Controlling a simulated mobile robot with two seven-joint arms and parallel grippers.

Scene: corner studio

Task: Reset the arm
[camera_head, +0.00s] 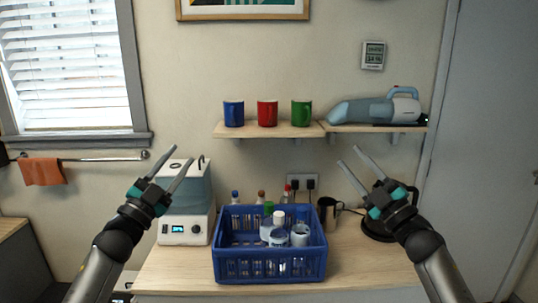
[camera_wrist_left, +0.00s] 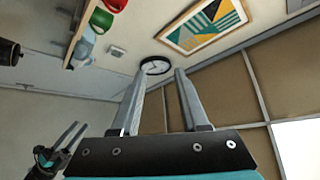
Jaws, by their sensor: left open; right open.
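My left gripper (camera_head: 168,168) is open and empty, raised in front of the humidifier at the left of the table. Its two fingers also show apart with nothing between them in the left wrist view (camera_wrist_left: 160,88). My right gripper (camera_head: 356,165) is open and empty, raised on the right side of the table, with its fingers pointing up and to the left. Both arms come up from the bottom corners in the head view, and neither gripper touches anything.
A blue basket (camera_head: 270,266) with bottles inside stands on the wooden table (camera_head: 365,266). Above, shelves hold a blue mug (camera_head: 233,114), red mug (camera_head: 267,113), green mug (camera_head: 301,114) and handheld vacuum (camera_head: 372,110).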

